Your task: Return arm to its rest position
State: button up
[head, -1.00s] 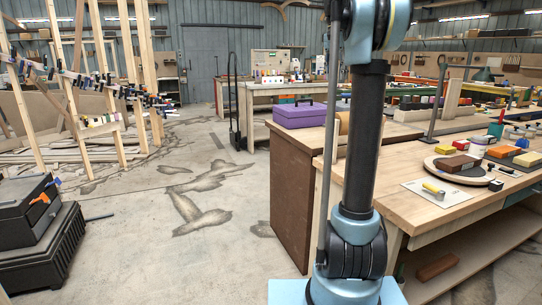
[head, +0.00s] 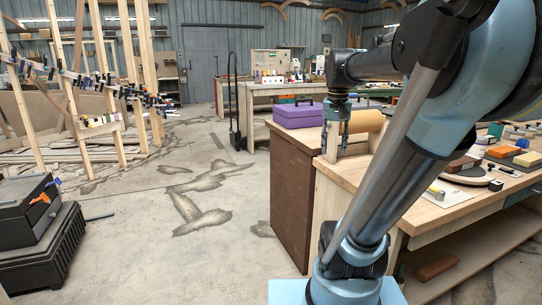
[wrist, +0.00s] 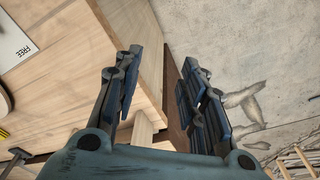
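My gripper (head: 335,150) hangs in front of the left end of the wooden workbench (head: 350,172) in the head view, pointing down. In the wrist view my gripper (wrist: 163,58) has its two dark fingers spread apart, with nothing between them. The bench edge and grey floor show past the fingers. My arm leans up and to the right, then bends back left to the gripper, and hides part of the bench.
A purple case (head: 299,114) sits on the brown cabinet (head: 290,190) beside the gripper. A tan roll (head: 362,120) is close behind it. Blocks and a round board (head: 467,178) lie on the bench. A black toolbox (head: 30,215) stands left; floor (head: 180,250) between is clear.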

jog(key=s+a+f+n, duration=0.1)
jog(key=s+f, duration=0.5)
jog(key=f, duration=0.4)
jog(key=s+f+n+t, duration=0.1)
jog(key=s+f+n, duration=0.1)
jog(key=s+f, duration=0.5)
notch_tip(320, 180, down, 3)
jog(key=shift+s+a+f, duration=0.1)
jog(key=shift+s+a, duration=0.2)
jog(key=shift+a, duration=0.05)
jog(key=shift+s+f, duration=0.2)
jog(key=shift+f, duration=0.1)
jog(key=shift+c, duration=0.6)
jog(key=shift+a, duration=0.15)
